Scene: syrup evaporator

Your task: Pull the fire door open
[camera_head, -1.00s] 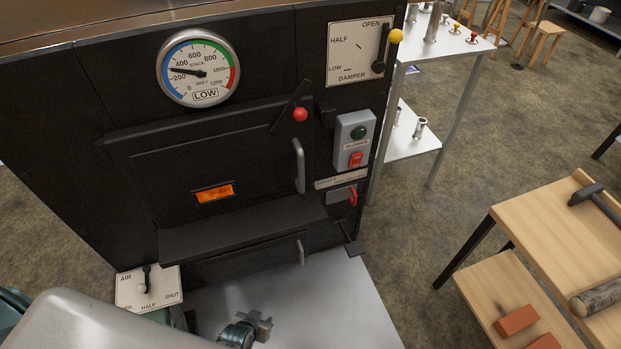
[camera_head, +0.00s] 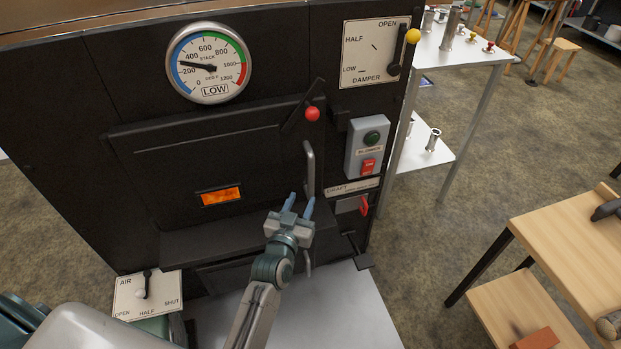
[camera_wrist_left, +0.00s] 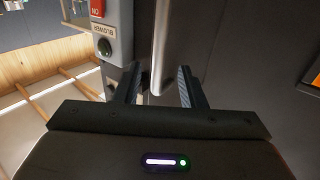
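The fire door (camera_head: 215,165) is a black panel on the evaporator front, with a small orange-glowing window (camera_head: 220,196). It looks shut. Its vertical grey handle (camera_head: 309,168) is on the door's right side, below a latch lever with a red knob (camera_head: 312,114). My left gripper (camera_head: 299,205) is open, its two fingers pointing up toward the handle's lower part. In the left wrist view, the handle (camera_wrist_left: 161,50) shows between and beyond the open fingers (camera_wrist_left: 158,88); I cannot tell whether they touch it. My right gripper is not in view.
A grey switch box (camera_head: 367,145) is right of the handle, with a red-handled draft control (camera_head: 363,205) below. A dark ledge (camera_head: 225,238) juts out under the door. A wooden table (camera_head: 570,240) stands at right; open floor lies between.

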